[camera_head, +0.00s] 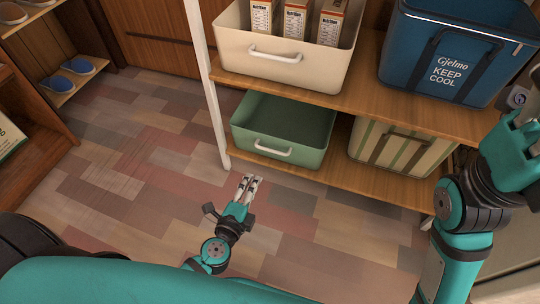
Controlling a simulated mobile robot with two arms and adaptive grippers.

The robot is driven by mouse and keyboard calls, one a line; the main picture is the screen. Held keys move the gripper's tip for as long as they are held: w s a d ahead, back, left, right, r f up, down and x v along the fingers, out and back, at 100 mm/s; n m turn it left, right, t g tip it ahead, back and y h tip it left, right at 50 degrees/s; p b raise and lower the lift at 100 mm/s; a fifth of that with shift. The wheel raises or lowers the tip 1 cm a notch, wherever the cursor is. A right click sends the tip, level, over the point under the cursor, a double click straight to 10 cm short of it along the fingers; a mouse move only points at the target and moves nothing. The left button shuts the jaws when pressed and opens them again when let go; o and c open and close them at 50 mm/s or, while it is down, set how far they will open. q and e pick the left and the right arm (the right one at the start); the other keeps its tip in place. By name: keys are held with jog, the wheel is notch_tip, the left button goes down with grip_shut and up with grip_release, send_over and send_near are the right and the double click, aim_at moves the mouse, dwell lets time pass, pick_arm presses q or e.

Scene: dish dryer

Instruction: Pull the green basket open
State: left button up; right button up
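The green basket (283,120) sits on the lower shelf of the wooden rack, at its left end. It is an open bin and looks empty inside. Its pale handle (272,150) is on the front face, which faces me. My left gripper (250,178) is below and a little left of the handle in the picture, apart from the basket and over the floor. Its two pale fingers lie close side by side, and nothing shows between them. How far they are open is unclear. My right arm stands at the right edge, with its gripper out of view.
A cream bin (285,65) with several cartons is on the shelf above, next to a blue cooler bag (455,50). A striped basket (395,147) stands right of the green basket. A white post (208,85) rises at the rack's left. The floor (120,175) to the left is clear.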

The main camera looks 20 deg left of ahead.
aim_at(271, 151)
pick_arm(q)
jog(key=b+x, duration=0.1)
jog(key=x, duration=1.4)
jog(key=shift+w, duration=0.3)
grip_shut()
